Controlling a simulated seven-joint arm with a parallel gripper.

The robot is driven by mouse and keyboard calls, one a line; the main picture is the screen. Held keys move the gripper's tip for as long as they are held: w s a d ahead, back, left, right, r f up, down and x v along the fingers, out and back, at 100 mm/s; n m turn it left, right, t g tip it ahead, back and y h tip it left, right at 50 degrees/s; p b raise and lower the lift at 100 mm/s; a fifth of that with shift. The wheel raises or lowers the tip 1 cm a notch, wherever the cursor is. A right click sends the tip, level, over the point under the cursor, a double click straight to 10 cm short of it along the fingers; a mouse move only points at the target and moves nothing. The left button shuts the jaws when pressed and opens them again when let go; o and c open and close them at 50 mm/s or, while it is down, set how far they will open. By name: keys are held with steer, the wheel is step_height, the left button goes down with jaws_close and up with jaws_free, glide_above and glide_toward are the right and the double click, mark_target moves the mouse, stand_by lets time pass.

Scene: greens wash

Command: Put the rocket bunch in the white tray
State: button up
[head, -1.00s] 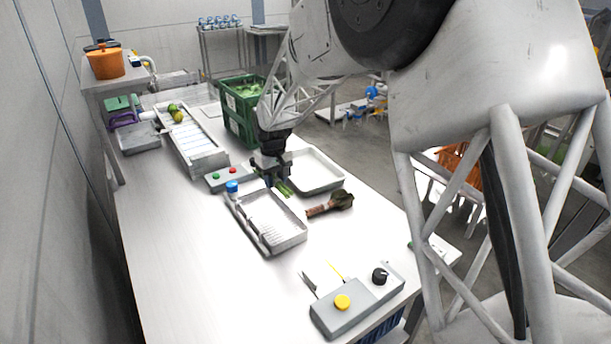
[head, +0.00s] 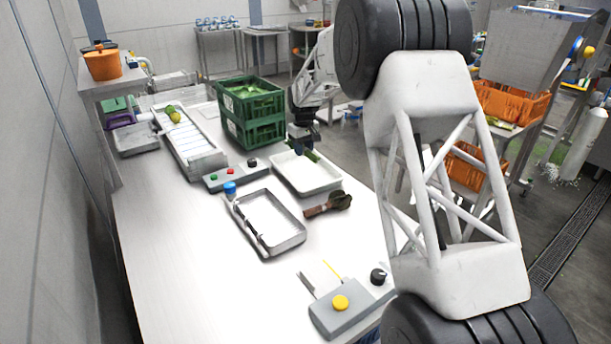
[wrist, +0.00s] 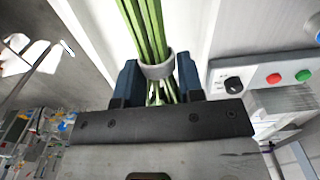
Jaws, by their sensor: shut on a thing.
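My gripper (head: 300,142) is shut on the rocket bunch (head: 308,154), a dark green bunch, above the far end of the white tray (head: 318,187). The bunch appears clear of the tray floor, though its exact height is hard to tell. In the wrist view, the green stems (wrist: 148,28) with a grey band sit between the two blue fingers of my gripper (wrist: 160,82). The leaf end is outside that view. The white tray is empty on its visible floor.
A second bunch with reddish stems and dark leaves (head: 338,201) lies beside the white tray's near end. A grey metal tray (head: 298,240) stands nearer. A button box (head: 222,180) and stacked green crates (head: 240,134) stand close by. The near left tabletop is clear.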

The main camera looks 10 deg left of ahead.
steer(key=shift+w+d+f, duration=0.1)
steer(key=shift+w+d, duration=0.2)
steer(key=shift+w, duration=0.3)
steer(key=shift+w+d+f, duration=0.1)
steer(key=shift+w+d, duration=0.15)
steer(key=shift+w, duration=0.3)
glide_above(308, 176)
steer(key=shift+w+a+f, duration=0.1)
steer(key=shift+f, duration=2.95)
steer(key=shift+f, duration=0.1)
steer(key=shift+f, duration=1.75)
steer(key=shift+f, duration=0.15)
steer(key=o, duration=1)
step_height(308, 176, up, 12)
